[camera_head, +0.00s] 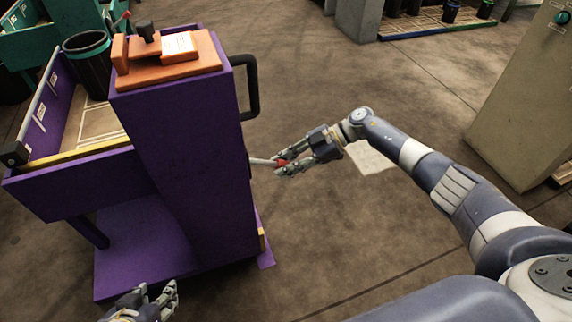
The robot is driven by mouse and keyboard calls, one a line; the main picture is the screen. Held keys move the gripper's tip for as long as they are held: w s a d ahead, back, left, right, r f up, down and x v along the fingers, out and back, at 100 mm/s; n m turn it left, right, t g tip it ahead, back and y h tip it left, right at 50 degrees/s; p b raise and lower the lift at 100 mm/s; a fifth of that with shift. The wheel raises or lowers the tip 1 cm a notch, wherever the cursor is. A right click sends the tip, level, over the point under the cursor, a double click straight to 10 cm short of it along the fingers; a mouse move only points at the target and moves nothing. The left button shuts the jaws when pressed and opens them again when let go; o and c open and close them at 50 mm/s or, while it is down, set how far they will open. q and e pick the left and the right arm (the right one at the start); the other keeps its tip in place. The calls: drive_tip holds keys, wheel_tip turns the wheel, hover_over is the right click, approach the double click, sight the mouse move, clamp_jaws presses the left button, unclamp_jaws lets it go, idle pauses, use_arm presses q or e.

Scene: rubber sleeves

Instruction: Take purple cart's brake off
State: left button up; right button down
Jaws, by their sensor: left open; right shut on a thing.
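The purple cart (185,150) stands at the left, with an orange top panel and a black handle (254,88) on its right side. A thin light lever with a red knob, the brake lever (262,161), sticks out from the cart's right side below the handle. My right gripper (283,165) is shut around the red knob end, which its fingers partly hide. My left gripper (157,295) is open and empty at the bottom left, in front of the cart's lower base.
A black bin (88,65) sits in the cart's tray behind the panel. A teal cart (80,15) stands at the back left. A beige cabinet (520,100) is at the right. A pale sheet (370,158) lies on the floor behind my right arm. The floor between is clear.

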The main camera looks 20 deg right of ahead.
use_arm(q)
drive_tip(key=shift+w+d+r, duration=0.1)
drive_tip(key=shift+w+r, duration=0.05)
drive_tip(key=shift+w, duration=0.15)
use_arm(e)
drive_tip(key=shift+f, duration=0.1)
drive_tip(key=c, duration=1.3)
unclamp_jaws()
drive_tip(key=v, duration=1.2)
